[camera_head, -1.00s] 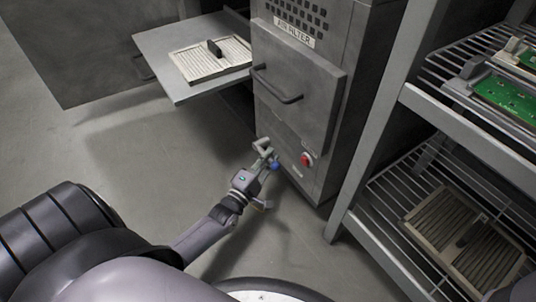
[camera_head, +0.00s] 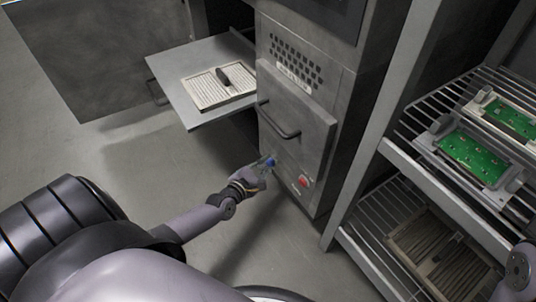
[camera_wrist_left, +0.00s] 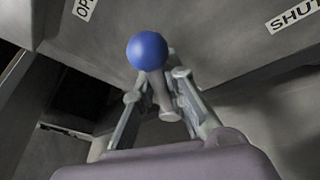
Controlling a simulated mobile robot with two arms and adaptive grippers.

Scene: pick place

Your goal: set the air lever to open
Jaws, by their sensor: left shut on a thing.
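The air lever has a blue ball knob (camera_wrist_left: 147,51) on a grey stem (camera_wrist_left: 161,92). It is on the front of the grey cabinet (camera_head: 318,158), low down, left of a red button (camera_head: 303,182). In the left wrist view, an "OP..." label (camera_wrist_left: 84,8) is at the upper left and a "SHUT" label (camera_wrist_left: 295,17) at the upper right, both cut off. The knob shows between them. My left gripper (camera_head: 267,166) is shut on the lever, with its fingers (camera_wrist_left: 158,78) on either side of the stem. My right gripper is out of view.
A panel with a bar handle (camera_head: 279,121) is above the lever. A grey shelf (camera_head: 180,95) holding a pleated filter (camera_head: 219,87) juts out at the left. A wire rack (camera_head: 400,150) with green circuit boards (camera_head: 470,155) and another filter (camera_head: 436,252) stands at right.

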